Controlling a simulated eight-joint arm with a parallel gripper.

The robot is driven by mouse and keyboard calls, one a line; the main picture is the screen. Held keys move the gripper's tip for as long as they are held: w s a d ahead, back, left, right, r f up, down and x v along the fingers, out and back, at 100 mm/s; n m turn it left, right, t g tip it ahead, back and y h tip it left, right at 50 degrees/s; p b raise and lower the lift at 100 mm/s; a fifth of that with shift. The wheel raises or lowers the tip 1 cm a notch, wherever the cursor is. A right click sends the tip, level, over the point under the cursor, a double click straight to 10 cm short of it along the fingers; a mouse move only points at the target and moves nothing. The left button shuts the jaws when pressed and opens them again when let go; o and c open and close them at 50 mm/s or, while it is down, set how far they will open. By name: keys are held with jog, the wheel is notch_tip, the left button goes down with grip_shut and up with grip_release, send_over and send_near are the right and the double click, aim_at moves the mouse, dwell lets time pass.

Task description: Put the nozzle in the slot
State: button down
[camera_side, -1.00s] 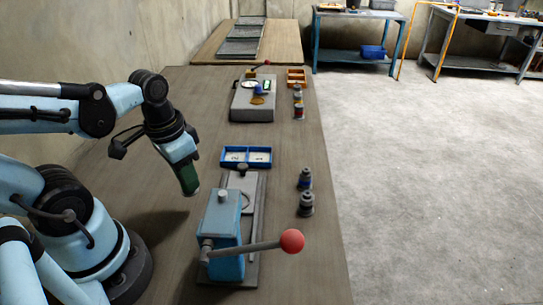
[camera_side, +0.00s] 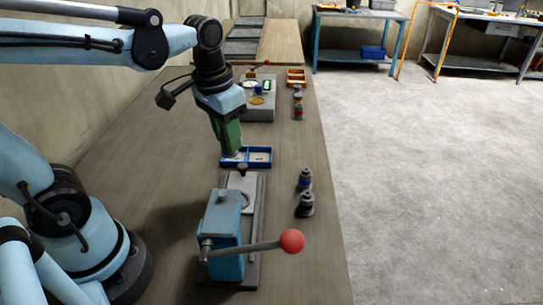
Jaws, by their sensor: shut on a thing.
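My gripper (camera_side: 231,147), with green fingers, points down over the left part of a small blue tray (camera_side: 271,157). It is shut on a small pale grey piece at its tips, which I take for the nozzle; the fingers hide most of it. I cannot tell whether the piece touches the tray. The tray has compartments with pale floors, and the gripper covers part of the left one. Which opening is the slot is not clear from this view.
In front stands a light-blue machine (camera_side: 224,232) with a red-ball lever (camera_side: 292,241) and a grey base plate with a round opening. Dark containers (camera_side: 306,204) stand to its right. Behind the tray are a grey block (camera_side: 262,113) and an orange tray (camera_side: 297,77).

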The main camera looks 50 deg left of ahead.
jog(key=w+d, duration=0.4)
jog(key=w, duration=0.4)
send_over(261, 158)
jog(key=f, duration=0.8)
jog(key=shift+s+f, duration=0.1)
jog(key=shift+s, duration=0.3)
jog(key=shift+f, duration=1.95)
jog(key=shift+f, duration=0.15)
jog(key=c, duration=0.8)
grip_release()
